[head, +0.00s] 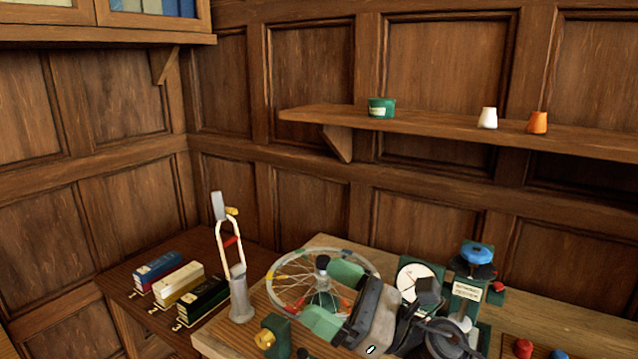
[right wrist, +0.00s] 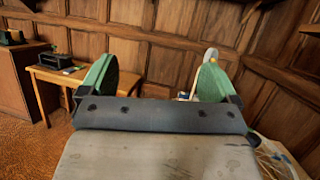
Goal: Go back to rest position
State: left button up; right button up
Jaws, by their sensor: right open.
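My right gripper (head: 333,296) shows in the head view at the lower middle, its two green fingers spread apart. It appears in front of the spoked wheel (head: 286,262); how high it is above the bench I cannot tell. In the right wrist view my right gripper (right wrist: 155,80) is open, with only the wall and room behind between its fingers. No object is held in it. My left gripper is in neither view.
A wooden bench (head: 233,340) carries the wheel, a grey stand (head: 241,295) and a labelled device (head: 466,297). Numbered boxes (head: 180,283) stand on a darker table at left. A wall shelf (head: 430,128) holds a green tin (head: 381,108), white cup (head: 487,118) and orange cup (head: 537,122).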

jog(key=s+d+f+n+t+h, duration=0.3)
jog(key=d+f+n+h, duration=0.55)
jog(key=n, duration=0.85)
jog(key=s+d+f+n+t+h, duration=0.2)
jog(key=d+f+n+t+h, duration=0.3)
jog(key=f+n+h, duration=0.9)
jog(key=s+d+f+m+g, duration=0.2)
jog(key=s+f+m+g, duration=0.15)
jog(key=s, duration=0.25)
jog(key=s+d+f+m+g+y, duration=0.1)
jog(key=s+d+f+m+g, duration=0.15)
jog(key=s+g, duration=0.35)
jog(key=s+d+f+m+g, duration=0.1)
jog(key=s+f+m+g, duration=0.25)
jog(key=s, duration=0.35)
notch_tip(320, 180, down, 24)
jog(key=f+n, duration=0.1)
jog(key=s+d+f+g, duration=0.1)
jog(key=s+d+f, duration=0.1)
jog(key=s+f, duration=1.5)
jog(key=shift+s+d, duration=0.15)
jog(key=shift+d, duration=0.25)
jog(key=shift+n, duration=0.25)
